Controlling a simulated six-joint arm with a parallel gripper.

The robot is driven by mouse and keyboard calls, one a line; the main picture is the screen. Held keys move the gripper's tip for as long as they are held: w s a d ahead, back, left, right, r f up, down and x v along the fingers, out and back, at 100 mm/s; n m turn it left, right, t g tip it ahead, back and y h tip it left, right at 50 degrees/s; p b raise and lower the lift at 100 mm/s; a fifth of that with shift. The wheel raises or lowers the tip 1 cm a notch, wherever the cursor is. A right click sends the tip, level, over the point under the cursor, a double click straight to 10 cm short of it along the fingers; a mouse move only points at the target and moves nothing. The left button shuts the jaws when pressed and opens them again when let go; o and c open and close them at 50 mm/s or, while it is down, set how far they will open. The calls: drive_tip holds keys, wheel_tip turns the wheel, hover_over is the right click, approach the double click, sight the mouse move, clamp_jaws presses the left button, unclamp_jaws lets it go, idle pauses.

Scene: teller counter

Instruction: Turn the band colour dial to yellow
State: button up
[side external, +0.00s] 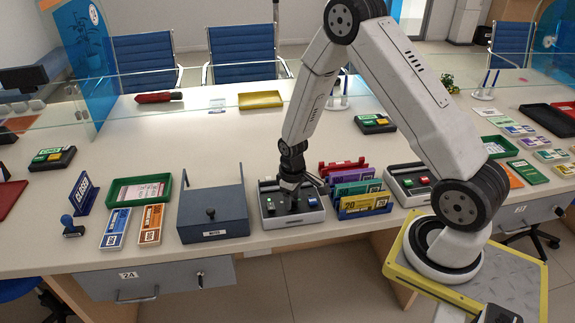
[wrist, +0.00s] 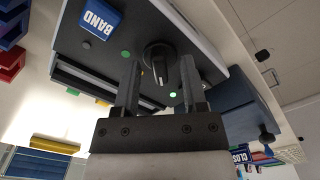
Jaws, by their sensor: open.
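The band device (side external: 266,212) is a dark box with a pale rim, standing near the counter's front edge. A blue BAND plate (wrist: 101,20) is on it in the wrist view. Its dial (wrist: 158,60) is a round black knob with a grey pointer bar, which points down in the picture, roughly toward a lit green lamp (wrist: 172,94). Another green dot (wrist: 126,54) shows on the panel. I see no clear yellow mark. My gripper (wrist: 159,72) is open, with one finger on each side of the dial.
A rack of coloured note packs (side external: 362,200) stands close right, with a similar dark device (side external: 405,180) beyond. A green tray (side external: 122,191) is farther left. A clear screen crosses behind.

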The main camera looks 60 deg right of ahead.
clamp_jaws()
drive_tip(key=shift+m, duration=0.5)
drive_tip(key=m, duration=0.8)
drive_tip(key=shift+m, duration=0.3)
idle(0.4)
unclamp_jaws()
drive_tip(key=shift+r, duration=0.2)
